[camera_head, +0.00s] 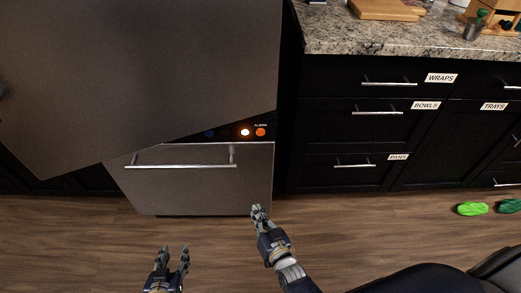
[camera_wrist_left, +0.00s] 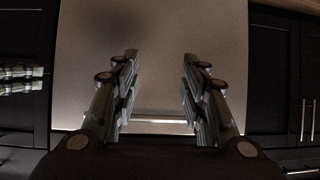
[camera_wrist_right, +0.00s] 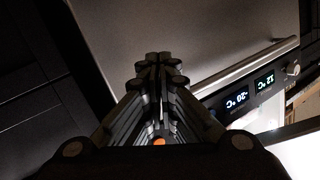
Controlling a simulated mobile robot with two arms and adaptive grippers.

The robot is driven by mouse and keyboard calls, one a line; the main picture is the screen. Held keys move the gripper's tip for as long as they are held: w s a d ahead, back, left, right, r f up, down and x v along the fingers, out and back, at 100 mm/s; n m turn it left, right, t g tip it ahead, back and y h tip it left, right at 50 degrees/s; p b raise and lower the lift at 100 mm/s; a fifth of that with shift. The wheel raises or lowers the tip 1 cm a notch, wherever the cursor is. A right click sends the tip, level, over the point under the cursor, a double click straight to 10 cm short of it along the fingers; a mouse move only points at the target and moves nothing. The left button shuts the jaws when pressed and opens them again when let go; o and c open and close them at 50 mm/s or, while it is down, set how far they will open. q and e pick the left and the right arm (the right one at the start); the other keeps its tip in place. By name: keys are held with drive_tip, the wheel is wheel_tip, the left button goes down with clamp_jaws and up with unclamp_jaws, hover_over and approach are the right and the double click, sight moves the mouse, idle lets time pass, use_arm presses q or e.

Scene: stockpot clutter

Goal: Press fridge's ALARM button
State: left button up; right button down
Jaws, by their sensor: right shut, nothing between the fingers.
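The fridge's dark control panel (camera_head: 228,134) lies between its large grey upper door (camera_head: 140,80) and its steel lower drawer (camera_head: 205,185). The orange ALARM button (camera_head: 260,132), with a small label above it, is at the panel's right end. A brightly glowing round light or button (camera_head: 245,132) sits just left of it. My right gripper (camera_head: 259,210) is shut and empty, below the panel in the head view. The right wrist view shows an orange spot (camera_wrist_right: 159,141) between its fingers. My left gripper (camera_head: 174,250) is open and empty, farther left; it also shows open in the left wrist view (camera_wrist_left: 160,65).
The drawer has a long bar handle (camera_head: 180,167). The upper door's slanted lower edge covers part of the panel's left side. Dark cabinets (camera_head: 350,130) with labelled drawers stand at the right under a granite counter (camera_head: 400,42). Green items (camera_head: 472,209) lie on the floor.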

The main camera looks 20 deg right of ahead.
use_arm(q)
wheel_tip(320, 180, up, 24)
drive_tip(key=w+d+t+h+b, duration=0.1)
drive_tip(key=t+h+b, duration=0.1)
drive_tip(key=t+b, duration=0.5)
drive_tip(key=b, duration=0.4)
drive_tip(key=shift+w+d+r+t, duration=0.15)
drive_tip(key=shift+w+t, duration=0.05)
drive_tip(key=shift+t, duration=0.1)
use_arm(e)
drive_tip(key=w+d+r+m+t+h, duration=0.1)
drive_tip(key=r+m+t+h, duration=0.2)
drive_tip(key=r, duration=0.7)
drive_tip(key=w+d+r+m+t+h, duration=0.2)
drive_tip(key=r+m+t+h, duration=0.1)
drive_tip(key=r+t, duration=0.4)
wheel_tip(320, 180, up, 3)
drive_tip(key=shift+d+r+m+t+h, duration=0.15)
drive_tip(key=shift+m+t+h, duration=0.25)
drive_tip(key=shift+m, duration=0.5)
